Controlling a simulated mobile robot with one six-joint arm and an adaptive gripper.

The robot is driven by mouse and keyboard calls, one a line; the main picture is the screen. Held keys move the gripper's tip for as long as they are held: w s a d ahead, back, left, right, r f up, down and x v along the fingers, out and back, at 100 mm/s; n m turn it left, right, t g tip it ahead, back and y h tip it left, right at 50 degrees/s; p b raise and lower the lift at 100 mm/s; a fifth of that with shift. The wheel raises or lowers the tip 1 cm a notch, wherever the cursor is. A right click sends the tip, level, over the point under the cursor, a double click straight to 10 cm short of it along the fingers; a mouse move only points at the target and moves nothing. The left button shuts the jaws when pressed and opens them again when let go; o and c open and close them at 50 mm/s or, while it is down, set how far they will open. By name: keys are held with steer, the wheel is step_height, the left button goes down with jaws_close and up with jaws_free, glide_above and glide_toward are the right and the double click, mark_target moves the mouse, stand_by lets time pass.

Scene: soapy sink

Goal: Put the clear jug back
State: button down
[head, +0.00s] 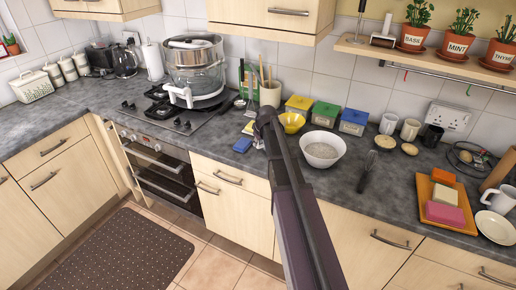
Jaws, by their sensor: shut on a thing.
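My gripper (266,118) is at the far end of my dark arm, over the worktop near the middle of the head view. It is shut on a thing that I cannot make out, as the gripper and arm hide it. I cannot pick out the clear jug with certainty. A yellow bowl (292,122) is just right of the gripper, and a blue sponge (242,145) lies to its lower left. A utensil pot (270,95) stands behind it.
A tall clear steamer (195,70) stands on the hob at left. A white bowl (322,150), a whisk (368,168) and several colored boxes (326,113) are to the right. An orange tray (422,193) holds blocks. A shelf (430,58) with potted herbs overhangs the back right.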

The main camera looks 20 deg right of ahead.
steer(key=shift+f+b, duration=0.45)
steer(key=shift+f, duration=0.45)
steer(key=c, duration=0.6)
jaws_free()
steer(key=shift+r, duration=0.2)
steer(key=p+v, duration=1.1)
steer(key=v, duration=0.1)
stand_by(0.4)
steer(key=s+a+m+g, duration=0.2)
steer(key=s+a, duration=0.7)
steer(key=s, duration=0.2)
steer(key=s+a+f+m+g, duration=0.1)
steer(key=s+a+g, duration=0.1)
steer(key=s+a, duration=0.7)
steer(key=s, duration=0.3)
steer(key=shift+s+a+f+m+g, duration=0.15)
steer(key=shift+a+f+m+g, duration=0.15)
steer(key=shift+a+m, duration=0.1)
